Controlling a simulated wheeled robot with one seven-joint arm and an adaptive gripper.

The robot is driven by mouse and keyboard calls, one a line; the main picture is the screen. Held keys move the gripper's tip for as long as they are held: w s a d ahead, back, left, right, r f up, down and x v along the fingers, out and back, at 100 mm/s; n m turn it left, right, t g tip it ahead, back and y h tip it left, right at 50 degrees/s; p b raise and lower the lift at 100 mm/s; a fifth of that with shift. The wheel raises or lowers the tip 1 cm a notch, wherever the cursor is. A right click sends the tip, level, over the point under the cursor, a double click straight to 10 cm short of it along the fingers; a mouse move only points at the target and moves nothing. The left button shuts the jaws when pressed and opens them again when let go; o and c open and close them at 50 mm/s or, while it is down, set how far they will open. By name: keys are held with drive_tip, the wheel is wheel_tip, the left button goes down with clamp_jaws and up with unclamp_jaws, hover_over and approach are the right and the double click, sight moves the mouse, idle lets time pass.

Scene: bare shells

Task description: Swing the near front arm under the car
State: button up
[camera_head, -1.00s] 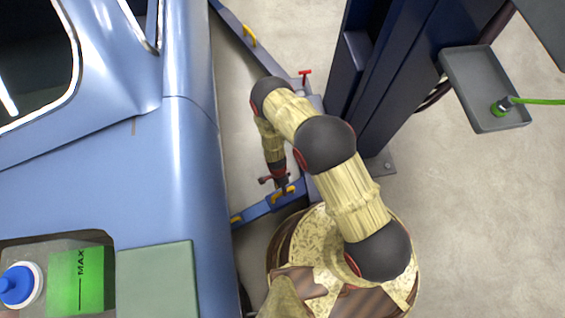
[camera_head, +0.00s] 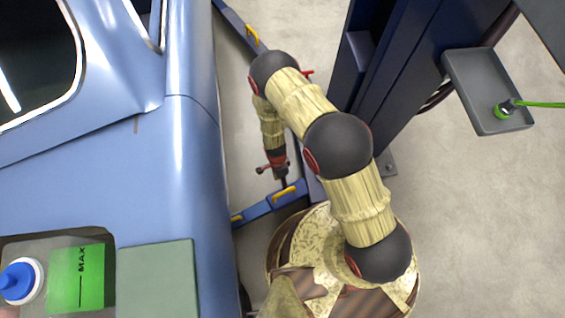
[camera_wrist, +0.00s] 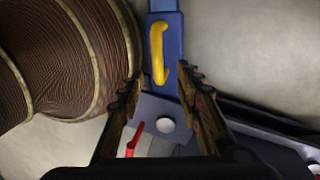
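The near front arm (camera_head: 258,209) is a blue bar running from the dark blue post's foot towards the blue car (camera_head: 175,180). Its outer end lies at the car's lower edge, where the body hides what is beyond. A yellow handle (camera_head: 284,193) sits on top of it. My gripper (camera_head: 280,176) points down above the bar, near the handle. In the wrist view my gripper (camera_wrist: 160,78) is open, its fingers apart with nothing held. The yellow handle (camera_wrist: 158,52) shows just beyond and between the fingertips.
The dark blue post (camera_head: 395,75) stands right of my arm, with a grey tray (camera_head: 485,70) beside it. Another blue arm with a yellow handle (camera_head: 253,36) lies further up. A red lever (camera_wrist: 135,139) shows near the pivot. Bare floor (camera_head: 470,220) is at right.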

drive_tip(key=shift+w+r, duration=0.25)
drive_tip(key=shift+r, duration=1.05)
